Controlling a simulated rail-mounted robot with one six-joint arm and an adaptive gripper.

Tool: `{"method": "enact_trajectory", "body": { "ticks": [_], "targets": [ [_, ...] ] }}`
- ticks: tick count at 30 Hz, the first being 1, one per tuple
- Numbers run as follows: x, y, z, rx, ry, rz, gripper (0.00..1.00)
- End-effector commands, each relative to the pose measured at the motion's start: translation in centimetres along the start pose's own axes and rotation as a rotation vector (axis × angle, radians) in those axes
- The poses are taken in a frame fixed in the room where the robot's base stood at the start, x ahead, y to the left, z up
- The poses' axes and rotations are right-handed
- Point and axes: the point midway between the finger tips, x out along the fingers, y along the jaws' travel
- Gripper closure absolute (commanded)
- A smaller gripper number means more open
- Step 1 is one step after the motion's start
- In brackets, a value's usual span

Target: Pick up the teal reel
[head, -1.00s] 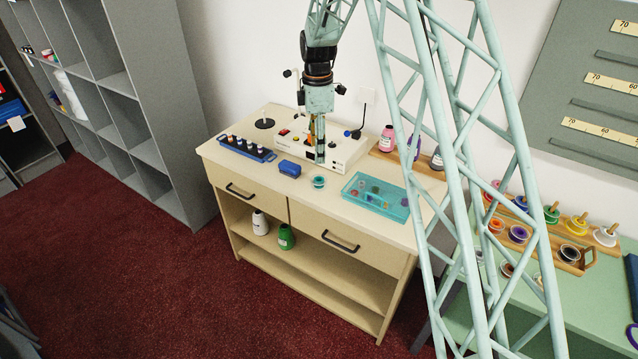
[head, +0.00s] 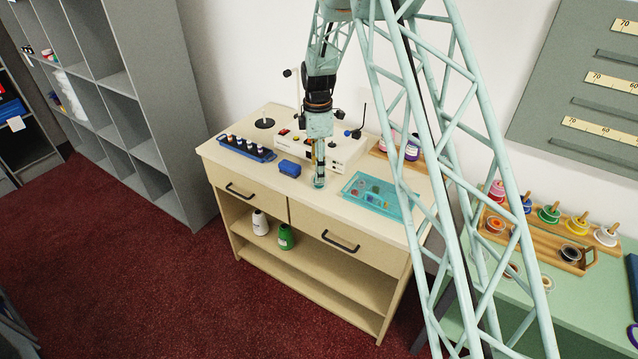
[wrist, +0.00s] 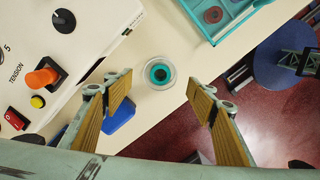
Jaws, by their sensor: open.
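The teal reel (wrist: 159,73) lies on the cream counter in the wrist view, a round piece with a clear rim, a teal ring and a dark centre. It sits between and beyond the two wood-faced fingers of my gripper (wrist: 160,105), which are spread apart and empty. In the head view my gripper (head: 319,178) points down at the counter top, right over the reel's place. The reel (head: 319,184) is mostly hidden there behind the fingers.
A white machine (head: 345,150) with knobs stands behind my gripper. A blue box (head: 289,168) is close on the left, a teal tray (head: 350,194) with small reels on the right. A blue rack (head: 247,150) of spools is farther left. The counter's front edge is near.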

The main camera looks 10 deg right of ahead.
Motion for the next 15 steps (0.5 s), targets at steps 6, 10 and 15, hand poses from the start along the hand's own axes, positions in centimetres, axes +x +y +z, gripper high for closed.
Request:
{"method": "enact_trajectory", "body": {
  "ticks": [6, 10, 15],
  "targets": [
    [0.0, 0.0, 0.0, 0.000, 0.000, 0.000, 0.48],
    [0.2, 0.0, 0.0, 0.000, 0.000, -0.001, 0.48],
    [1.2, -0.1, 0.1, 0.000, 0.000, -0.002, 0.48]
  ]
}}
